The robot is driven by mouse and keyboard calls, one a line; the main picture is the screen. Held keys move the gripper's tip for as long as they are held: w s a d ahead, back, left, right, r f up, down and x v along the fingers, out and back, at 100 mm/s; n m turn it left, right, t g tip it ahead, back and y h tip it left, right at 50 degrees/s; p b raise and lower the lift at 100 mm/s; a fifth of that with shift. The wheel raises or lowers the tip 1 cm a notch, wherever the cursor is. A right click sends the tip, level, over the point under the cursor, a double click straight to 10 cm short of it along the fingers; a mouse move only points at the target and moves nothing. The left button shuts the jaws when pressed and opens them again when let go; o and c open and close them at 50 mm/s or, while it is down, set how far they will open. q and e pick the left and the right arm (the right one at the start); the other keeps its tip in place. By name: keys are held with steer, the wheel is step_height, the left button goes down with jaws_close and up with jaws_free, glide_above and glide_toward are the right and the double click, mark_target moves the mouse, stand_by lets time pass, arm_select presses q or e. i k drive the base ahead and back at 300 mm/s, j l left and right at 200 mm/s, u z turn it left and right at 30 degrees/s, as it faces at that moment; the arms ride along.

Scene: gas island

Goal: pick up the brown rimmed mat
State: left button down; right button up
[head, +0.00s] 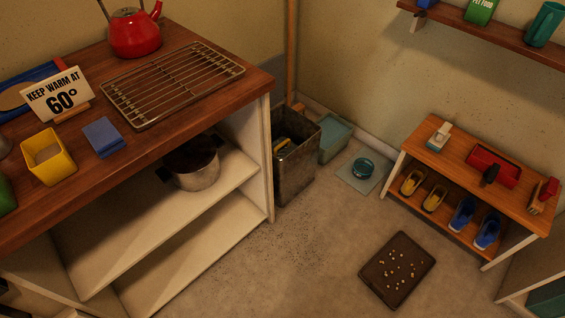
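The brown rimmed mat (403,243) lies flat on the floor at the lower right of the head view. It is dark brown and roughly rectangular, with a raised edge, and sits at an angle. Several small pale pellets are scattered on its middle.
A wooden counter (215,72) with open white shelves fills the left. A low shoe bench (425,140) stands right of the mat. Floor around the mat is clear.

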mark_target(372, 274)
steer(key=z, duration=1.5)
